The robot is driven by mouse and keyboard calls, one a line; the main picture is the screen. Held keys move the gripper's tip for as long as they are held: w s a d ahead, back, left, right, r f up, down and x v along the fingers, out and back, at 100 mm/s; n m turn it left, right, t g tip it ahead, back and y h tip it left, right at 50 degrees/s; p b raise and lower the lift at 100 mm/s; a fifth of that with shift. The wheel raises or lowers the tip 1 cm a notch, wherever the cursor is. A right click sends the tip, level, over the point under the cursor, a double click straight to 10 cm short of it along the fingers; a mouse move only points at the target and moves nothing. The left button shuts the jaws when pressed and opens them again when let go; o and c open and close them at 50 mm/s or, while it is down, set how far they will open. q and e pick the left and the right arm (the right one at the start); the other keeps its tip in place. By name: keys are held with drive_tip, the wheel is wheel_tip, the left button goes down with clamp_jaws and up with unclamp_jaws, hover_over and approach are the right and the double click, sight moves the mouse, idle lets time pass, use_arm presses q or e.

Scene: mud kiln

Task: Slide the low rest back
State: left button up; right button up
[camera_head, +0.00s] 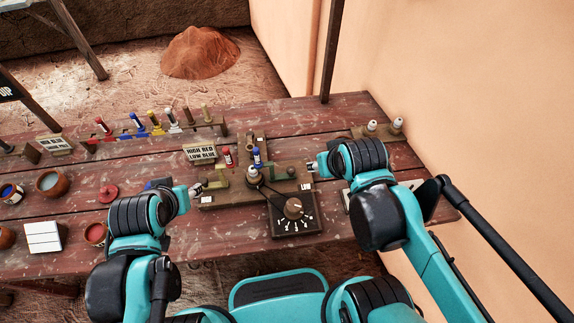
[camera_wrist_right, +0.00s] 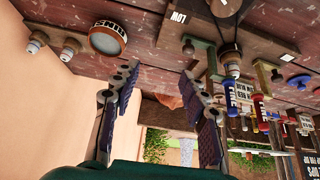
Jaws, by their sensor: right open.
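The wooden fixture (camera_head: 232,199) stands mid-table, with a dial board (camera_head: 283,228) at its front. The wrist view shows a LOW label (camera_wrist_right: 179,17) on dark wood, with a green bracket (camera_wrist_right: 200,44) close by. I cannot tell for sure which part is the low rest; a small green post (camera_head: 222,170) shows left on the fixture. A white-capped bottle (camera_head: 253,173) stands at its middle. My right gripper (camera_head: 311,166) is at the fixture's right end, open and empty in the wrist view (camera_wrist_right: 161,70). My left gripper (camera_head: 196,189) is at its left end; its jaws are unclear.
White-capped bottles (camera_head: 372,126) stand right. Pots (camera_head: 52,183) fill the left.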

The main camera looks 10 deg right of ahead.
drive_tip(key=w+a+n+g+p, duration=0.1)
drive_tip(key=w+a+g+p, duration=0.25)
drive_tip(key=w+p, duration=0.2)
drive_tip(key=n+g+p, duration=0.1)
drive_tip(key=g+p, duration=0.1)
drive_tip(key=g, duration=0.1)
hover_over(291, 169)
drive_tip(key=shift+t, duration=0.25)
wheel_tip(291, 169, down, 6)
drive_tip(key=shift+r, duration=0.2)
wheel_tip(291, 169, down, 7)
drive_tip(key=shift+f+b, duration=0.2)
drive_tip(key=shift+b, duration=1)
clamp_jaws()
